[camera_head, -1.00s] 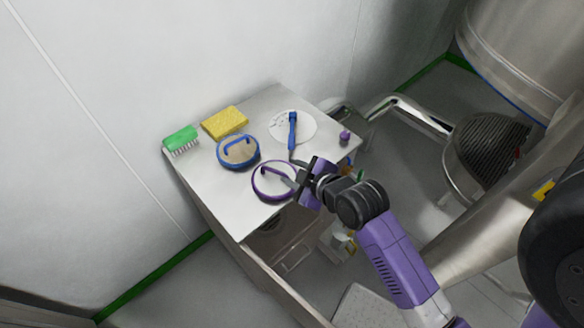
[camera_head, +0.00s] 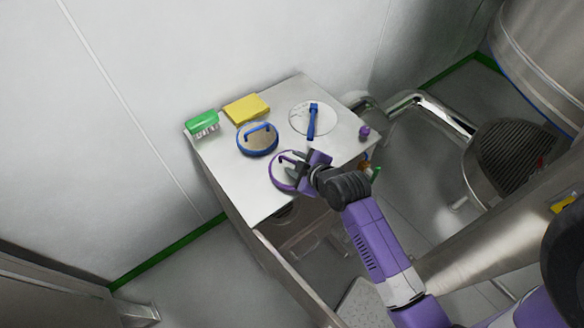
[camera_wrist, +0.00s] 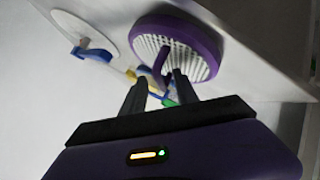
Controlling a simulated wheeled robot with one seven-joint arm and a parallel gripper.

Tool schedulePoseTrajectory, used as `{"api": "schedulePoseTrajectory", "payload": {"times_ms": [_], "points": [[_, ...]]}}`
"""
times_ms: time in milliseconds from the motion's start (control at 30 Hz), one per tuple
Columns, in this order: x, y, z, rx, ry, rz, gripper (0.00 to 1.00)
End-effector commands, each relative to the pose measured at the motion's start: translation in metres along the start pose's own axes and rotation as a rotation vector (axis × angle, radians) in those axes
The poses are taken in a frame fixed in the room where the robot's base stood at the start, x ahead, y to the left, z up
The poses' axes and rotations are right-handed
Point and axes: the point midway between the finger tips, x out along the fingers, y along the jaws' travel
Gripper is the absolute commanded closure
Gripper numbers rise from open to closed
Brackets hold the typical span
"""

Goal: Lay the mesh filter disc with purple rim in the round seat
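The mesh filter disc with purple rim (camera_head: 275,178) lies on the steel table, partly hidden by my gripper. In the wrist view its white mesh and thick purple rim (camera_wrist: 205,38) show, with a purple handle standing up. My gripper (camera_head: 296,167) is over the disc. In the wrist view my gripper (camera_wrist: 160,82) has its two dark fingers apart, one on either side of the handle, with gaps showing. I cannot identify the round seat for certain in these views.
Steel equipment with a dark ribbed round part (camera_head: 510,155) stands right.

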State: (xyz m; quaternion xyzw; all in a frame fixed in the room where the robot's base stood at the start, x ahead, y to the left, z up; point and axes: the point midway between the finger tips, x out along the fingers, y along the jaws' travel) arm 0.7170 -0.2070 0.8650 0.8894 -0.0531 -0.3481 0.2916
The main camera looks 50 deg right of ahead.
Motion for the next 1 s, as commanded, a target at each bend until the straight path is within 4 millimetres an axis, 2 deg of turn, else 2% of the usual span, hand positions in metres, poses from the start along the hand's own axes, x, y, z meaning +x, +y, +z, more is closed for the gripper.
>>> {"api": "schedulePoseTrajectory", "payload": {"times_ms": [133,300,1000], "points": [[-0.0001,-0.0001,0.0001,0.000,0.000,0.000,0.66],[-0.0003,-0.0001,0.0001,0.000,0.000,0.000,0.99],[-0.0004,-0.0002,0.0002,0.000,0.000,0.000,1.00]]}}
